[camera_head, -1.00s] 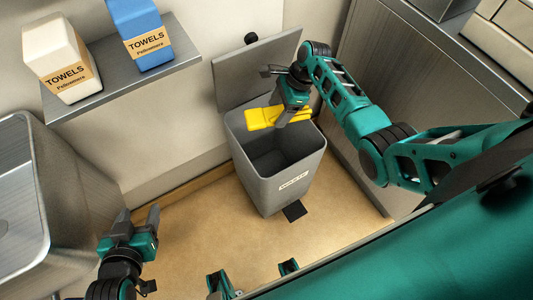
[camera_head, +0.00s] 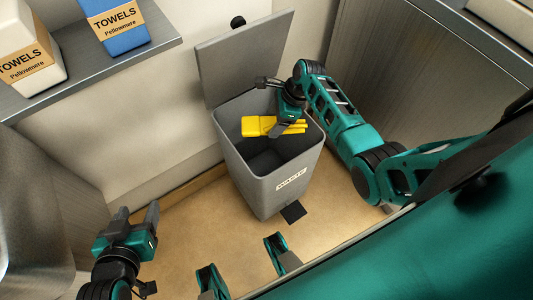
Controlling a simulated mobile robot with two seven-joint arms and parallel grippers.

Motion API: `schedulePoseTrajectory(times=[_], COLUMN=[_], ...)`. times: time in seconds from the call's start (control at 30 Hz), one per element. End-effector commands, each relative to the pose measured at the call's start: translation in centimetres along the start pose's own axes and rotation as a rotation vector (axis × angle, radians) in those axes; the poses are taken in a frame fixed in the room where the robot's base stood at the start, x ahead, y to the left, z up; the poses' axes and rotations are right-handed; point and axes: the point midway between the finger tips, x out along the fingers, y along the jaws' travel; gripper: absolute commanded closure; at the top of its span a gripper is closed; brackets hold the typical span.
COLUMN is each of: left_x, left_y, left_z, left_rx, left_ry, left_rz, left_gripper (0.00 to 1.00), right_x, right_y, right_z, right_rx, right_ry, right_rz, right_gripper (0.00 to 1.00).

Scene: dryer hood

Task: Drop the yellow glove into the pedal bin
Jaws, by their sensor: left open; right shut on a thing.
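The yellow glove (camera_head: 260,126) is in the head view, over the open mouth of the grey pedal bin (camera_head: 267,187). My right gripper (camera_head: 281,130) is shut on the glove and points down into the bin's opening, covering part of the glove. The glove's fingers show to the right of the gripper. The bin's lid (camera_head: 245,58) stands raised at the back, and a white label is on its front. My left gripper (camera_head: 139,217) is open and empty, low on the left, well apart from the bin.
A metal shelf (camera_head: 110,65) at the upper left holds a white towel box (camera_head: 25,55) and a blue towel box (camera_head: 115,25). A metal basin (camera_head: 30,210) is at the left edge. A black pedal (camera_head: 293,212) juts from the bin's base. The tan floor around it is clear.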

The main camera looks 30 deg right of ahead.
Motion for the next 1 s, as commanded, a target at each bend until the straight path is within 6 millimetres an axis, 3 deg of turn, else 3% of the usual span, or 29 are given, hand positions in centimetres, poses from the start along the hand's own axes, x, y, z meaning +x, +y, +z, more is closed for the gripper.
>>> schedulePoseTrajectory(times=[0.27,0.3,0.6,0.87,1.0], left_x=[0.1,0.1,0.1,-0.1,-0.6], left_y=[-0.2,-0.2,-0.3,-0.3,-0.3], left_z=[-0.3,-0.3,-0.2,0.2,-0.2], left_rx=[0.007,0.007,0.007,0.005,0.005], left_ry=[0.004,0.004,0.004,-0.005,-0.006], left_rz=[0.0,0.0,-0.003,-0.003,-0.005], left_gripper=[0.4,0.4,0.4,0.4,0.4], right_x=[0.1,0.1,0.1,-0.1,-1.5], right_y=[0.0,0.0,0.0,0.0,0.0], right_z=[0.0,0.0,0.0,0.0,0.0], right_rx=[0.0,0.0,0.0,0.0,0.0], right_ry=[0.0,0.0,0.0,0.0,0.0], right_rz=[0.0,0.0,0.0,0.0,0.0], right_gripper=[0.61,0.3,0.01,0.01,0.01])
